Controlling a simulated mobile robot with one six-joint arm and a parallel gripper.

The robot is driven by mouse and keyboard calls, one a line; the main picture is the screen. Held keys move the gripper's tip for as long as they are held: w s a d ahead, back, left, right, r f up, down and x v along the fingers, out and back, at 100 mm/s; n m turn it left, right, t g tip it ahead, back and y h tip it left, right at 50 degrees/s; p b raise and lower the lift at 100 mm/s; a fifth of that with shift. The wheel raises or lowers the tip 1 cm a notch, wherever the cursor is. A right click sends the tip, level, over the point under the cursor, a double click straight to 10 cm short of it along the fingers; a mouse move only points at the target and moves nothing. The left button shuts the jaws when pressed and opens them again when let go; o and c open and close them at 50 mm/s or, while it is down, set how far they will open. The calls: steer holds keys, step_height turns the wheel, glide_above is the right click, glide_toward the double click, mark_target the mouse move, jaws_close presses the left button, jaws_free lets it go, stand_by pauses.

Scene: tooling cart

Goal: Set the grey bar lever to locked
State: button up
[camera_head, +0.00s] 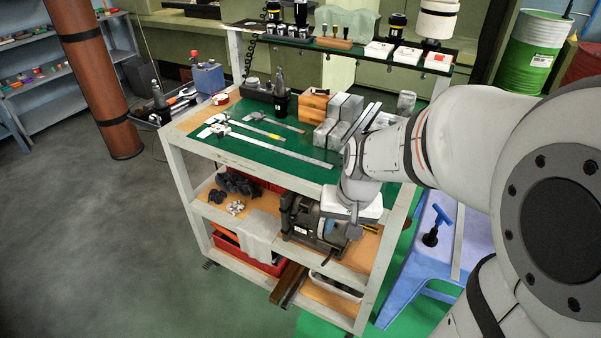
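No part in the head view can be clearly made out as the grey bar lever. A dark grey machine (303,217) with a rounded body sits on the cart's middle shelf, and a short dark bar (328,262) sticks out low at its front. Whether this bar is the lever cannot be told. My gripper (355,213) hangs at the end of my arm, in front of the cart's right side and just above and right of the machine in the picture. Its fingers are too small and hidden to read, and no contact with the machine can be made out.
The tooling cart's green top (250,150) carries calipers (285,150), grey blocks (338,122) and a black tool holder (281,102). A cloth (259,231) hangs left of the machine.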

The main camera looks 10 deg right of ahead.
steer(key=w+f+m+b, duration=0.25)
steer(key=w+f, duration=0.45)
steer(key=f, duration=0.5)
steer(key=m+b, duration=0.2)
steer(key=m, duration=0.1)
glide_above(324, 262)
steer(key=d, duration=0.1)
step_height(324, 262, down, 12)
steer(key=shift+g, duration=0.3)
steer(key=f, duration=0.2)
steer(key=f+b, duration=0.1)
steer(key=f, duration=0.2)
steer(key=f+b, duration=0.1)
steer(key=f, duration=0.1)
steer(key=shift+w+a+f, duration=0.1)
steer(key=shift+a+f, duration=0.3)
steer(key=shift+c, duration=0.2)
jaws_close()
steer(key=shift+a+y, duration=0.1)
steer(key=shift+y, duration=0.2)
